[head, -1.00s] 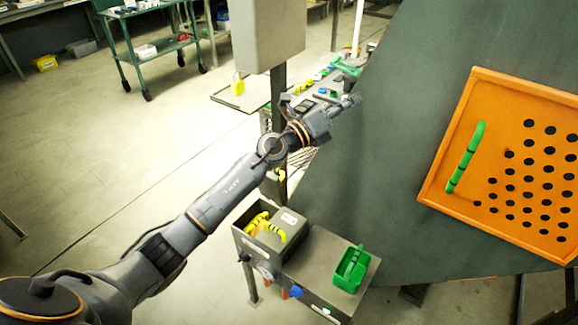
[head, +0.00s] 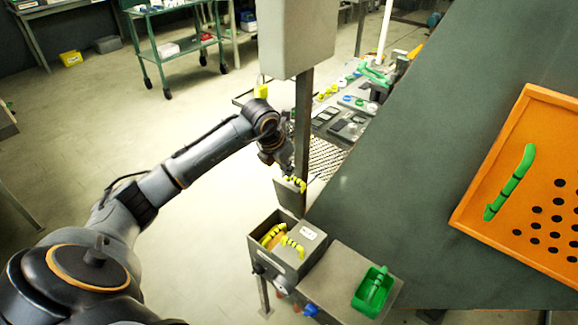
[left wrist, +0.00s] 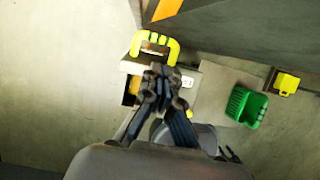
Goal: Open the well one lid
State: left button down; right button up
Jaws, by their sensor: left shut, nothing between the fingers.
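A grey box (head: 262,255) stands low in the middle of the head view. It holds a yellow-and-black handle (head: 272,234) in its opening, and a grey lid-like top (head: 305,245) with a second such handle lies beside it. A smaller grey plate (head: 288,190) with a yellow-and-black handle (head: 297,182) is by the post, above the box. Which one is the well one lid I cannot tell. My left gripper (head: 285,165) points down just above that upper handle. In the left wrist view its shut, empty fingers (left wrist: 158,72) appear just below a yellow handle (left wrist: 155,45); contact is unclear. My right gripper is out of view.
A grey post (head: 302,130) rises right beside my left gripper. A green basket (head: 373,290) sits on the grey unit right of the box. A dark green table (head: 420,180) with an orange tray (head: 475,215) fills the right. Open floor lies left.

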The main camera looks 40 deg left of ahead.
aim_at(294, 179)
pick_arm(q)
jog(key=x, duration=0.7)
jog(key=shift+r, duration=0.1)
jog(key=shift+w+d+r, duration=0.1)
